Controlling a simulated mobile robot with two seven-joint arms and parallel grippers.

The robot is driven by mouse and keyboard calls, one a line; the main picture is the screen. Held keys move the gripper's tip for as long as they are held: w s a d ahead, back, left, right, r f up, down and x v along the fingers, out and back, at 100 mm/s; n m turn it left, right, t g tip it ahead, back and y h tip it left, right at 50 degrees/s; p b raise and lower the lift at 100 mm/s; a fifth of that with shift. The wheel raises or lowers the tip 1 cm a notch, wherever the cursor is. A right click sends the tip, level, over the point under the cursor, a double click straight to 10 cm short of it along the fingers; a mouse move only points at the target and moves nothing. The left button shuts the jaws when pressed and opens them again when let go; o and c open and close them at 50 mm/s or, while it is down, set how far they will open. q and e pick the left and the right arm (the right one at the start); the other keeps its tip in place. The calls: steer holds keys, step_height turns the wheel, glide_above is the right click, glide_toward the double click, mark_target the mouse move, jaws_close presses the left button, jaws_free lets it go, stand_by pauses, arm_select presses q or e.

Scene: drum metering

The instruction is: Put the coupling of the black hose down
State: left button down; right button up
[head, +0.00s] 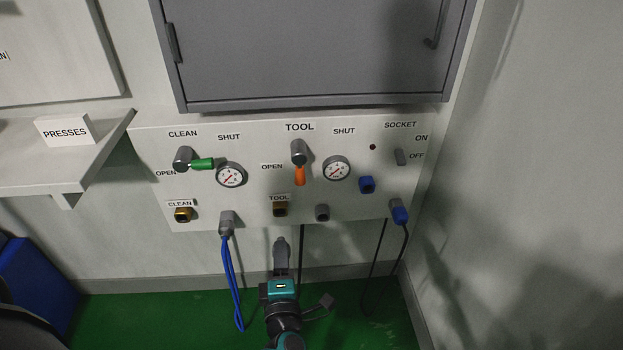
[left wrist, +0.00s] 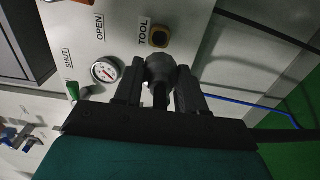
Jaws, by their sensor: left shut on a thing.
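My left gripper (head: 281,268) is shut on the grey coupling (head: 281,246), low in front of the wall panel and below the brass TOOL port (head: 280,209). In the left wrist view the coupling (left wrist: 166,72) sits between the two dark fingers (left wrist: 161,88), apart from the TOOL port (left wrist: 159,37). A black hose (head: 302,255) hangs just right of the gripper. Its join to the coupling is hidden. My right gripper cannot be made out in the head view.
A blue hose (head: 228,265) hangs from a grey holder (head: 227,219) on the left. A grey fitting (head: 322,213) and a blue plug (head: 399,212) with a black cord are on the right. The orange TOOL lever (head: 300,175) points down. A grey cabinet (head: 310,50) overhangs the panel.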

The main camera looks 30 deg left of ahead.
arm_select(q)
steer(key=shift+r, duration=0.1)
arm_select(e)
steer(key=shift+w+r, duration=0.1)
